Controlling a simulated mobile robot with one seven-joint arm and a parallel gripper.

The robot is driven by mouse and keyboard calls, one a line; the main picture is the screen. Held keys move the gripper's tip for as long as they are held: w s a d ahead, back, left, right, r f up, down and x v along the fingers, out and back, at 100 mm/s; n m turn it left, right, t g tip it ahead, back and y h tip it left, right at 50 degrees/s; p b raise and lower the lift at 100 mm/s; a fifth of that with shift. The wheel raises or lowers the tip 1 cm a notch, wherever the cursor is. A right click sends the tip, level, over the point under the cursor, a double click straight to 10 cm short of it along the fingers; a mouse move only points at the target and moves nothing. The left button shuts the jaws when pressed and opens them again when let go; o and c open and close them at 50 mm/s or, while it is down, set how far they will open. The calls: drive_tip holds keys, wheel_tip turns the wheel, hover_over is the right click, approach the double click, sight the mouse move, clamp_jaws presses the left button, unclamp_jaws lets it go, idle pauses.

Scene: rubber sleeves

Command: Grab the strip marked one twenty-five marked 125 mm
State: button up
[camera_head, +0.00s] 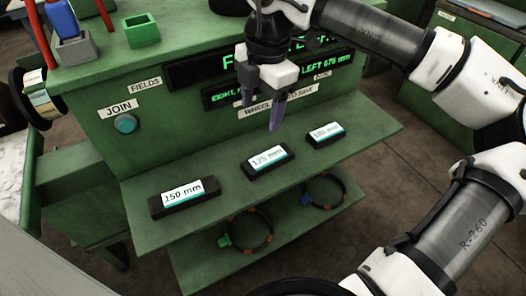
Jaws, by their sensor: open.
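The strip marked 125 mm (281,167) is a dark block with a white and teal label, lying in the middle of the green shelf (215,225). A strip marked 150 mm (168,209) lies to its left. A third, similar strip (313,143) lies to its right, its label too small to read surely. My gripper (262,113) hangs above and behind the 125 mm strip, fingers pointing down, open and empty. It is apart from all three strips.
A green cabinet with a lit display (190,73) stands behind the shelf. A JOIN button (125,124) is at its left. Two dark rings (250,250) (323,207) with coloured clips are on a lower shelf. A green box (142,32) sits on top.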

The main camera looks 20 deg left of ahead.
drive_tip(key=w+d+m, duration=0.1)
drive_tip(key=w+d, duration=0.1)
drive_tip(key=d, duration=0.1)
drive_tip(key=p, duration=0.1)
hover_over(274, 160)
drive_tip(key=shift+h, duration=0.4)
wheel_tip(274, 160, down, 8)
drive_tip(key=shift+r, duration=0.15)
drive_tip(key=shift+f+p, duration=1.3)
drive_tip(key=shift+f, duration=1.65)
drive_tip(key=shift+c, duration=0.3)
drive_tip(key=c, duration=1)
